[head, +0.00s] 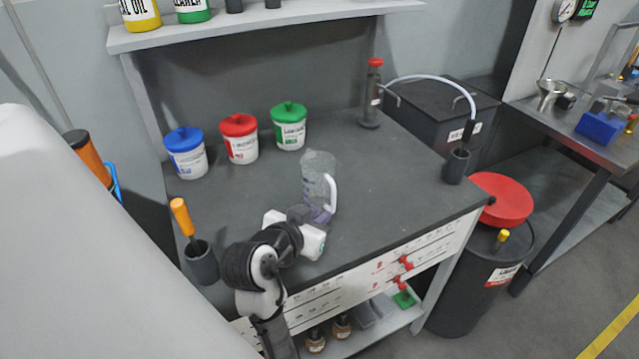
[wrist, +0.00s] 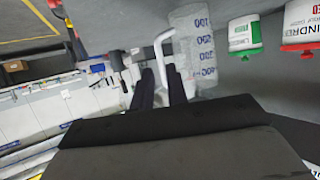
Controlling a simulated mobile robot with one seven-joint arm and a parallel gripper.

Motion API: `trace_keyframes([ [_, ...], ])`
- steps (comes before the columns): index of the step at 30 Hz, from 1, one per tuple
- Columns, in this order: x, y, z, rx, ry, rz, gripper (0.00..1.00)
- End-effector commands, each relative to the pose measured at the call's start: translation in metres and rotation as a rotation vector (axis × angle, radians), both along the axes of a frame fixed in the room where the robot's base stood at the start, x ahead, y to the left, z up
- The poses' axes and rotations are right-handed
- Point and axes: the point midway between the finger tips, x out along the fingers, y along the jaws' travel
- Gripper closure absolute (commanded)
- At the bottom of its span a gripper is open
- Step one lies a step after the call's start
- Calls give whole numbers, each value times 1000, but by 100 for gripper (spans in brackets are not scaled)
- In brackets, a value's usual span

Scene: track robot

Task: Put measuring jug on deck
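The measuring jug (head: 316,172) is clear, with a white handle and blue markings. It appears to stand upright on the grey workbench top (head: 400,185). In the wrist view the jug (wrist: 196,48) is tipped by the camera angle, with its handle at its left side. My gripper (head: 318,214) is low at the jug's near side. In the wrist view my gripper's two dark fingers (wrist: 161,84) are apart, with the lower part of the handle showing between their tips. I cannot tell whether they touch it. No surface is clearly identifiable as the deck.
Blue-lidded (head: 186,153), red-lidded (head: 239,139) and green-lidded (head: 289,126) tubs stand behind the jug. A red-topped bottle (head: 371,95) is at the back. Dark holders stand at the left (head: 201,262) and right (head: 456,166) edges. The bench right of the jug is clear.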

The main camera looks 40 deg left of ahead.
Motion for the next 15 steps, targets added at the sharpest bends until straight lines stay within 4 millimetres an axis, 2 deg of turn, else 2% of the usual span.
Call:
trace_keyframes([
  [1, 10, 2, -3, -4, 1, -2, 85],
  [6, 34, 7, -13, -1, 1, 0, 85],
  [15, 58, 11, -23, -1, 2, 1, 85],
])
